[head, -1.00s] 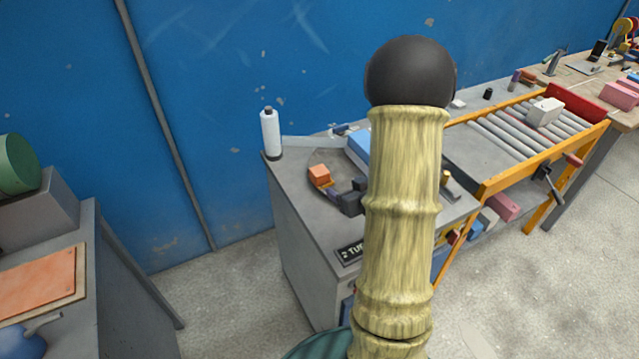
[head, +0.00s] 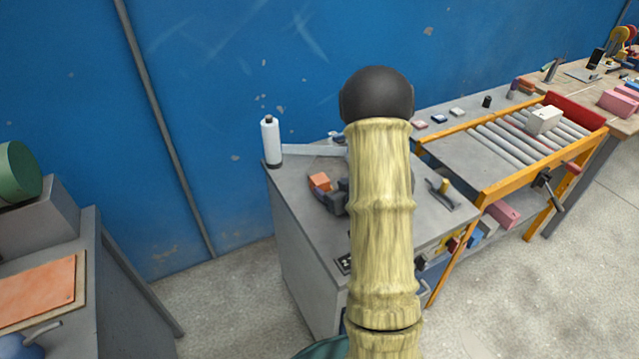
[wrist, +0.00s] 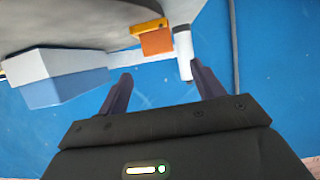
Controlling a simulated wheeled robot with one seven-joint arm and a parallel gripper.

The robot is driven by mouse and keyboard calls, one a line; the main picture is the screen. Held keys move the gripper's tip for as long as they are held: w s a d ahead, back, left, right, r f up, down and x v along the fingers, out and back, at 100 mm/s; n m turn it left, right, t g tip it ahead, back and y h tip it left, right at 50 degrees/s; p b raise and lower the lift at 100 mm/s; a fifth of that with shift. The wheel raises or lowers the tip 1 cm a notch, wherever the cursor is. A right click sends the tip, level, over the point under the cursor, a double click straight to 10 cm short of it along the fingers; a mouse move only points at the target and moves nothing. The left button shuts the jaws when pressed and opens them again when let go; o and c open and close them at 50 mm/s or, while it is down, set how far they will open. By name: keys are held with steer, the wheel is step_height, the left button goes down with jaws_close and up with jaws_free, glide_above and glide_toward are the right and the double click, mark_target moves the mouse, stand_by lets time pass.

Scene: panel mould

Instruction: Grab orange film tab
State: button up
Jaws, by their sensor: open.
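A white bottle (head: 271,142) stands at the bench's back left corner; it also shows in the wrist view (wrist: 184,52). A blue and white block (wrist: 65,88) lies left of the fingers. A roller conveyor (head: 505,140) adjoins at right. The blue wall (head: 230,60) is close behind.

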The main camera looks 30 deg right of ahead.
mark_target(320, 179)
steer(key=shift+x, duration=2.15)
steer(key=p+x, duration=0.1)
steer(key=x, duration=0.4)
steer(key=shift+w+f, duration=0.15)
steer(key=shift+f, duration=0.05)
steer(key=shift+s, duration=0.2)
steer(key=shift+w, duration=0.1)
steer(key=c, duration=1.1)
steer(key=shift+r, duration=0.15)
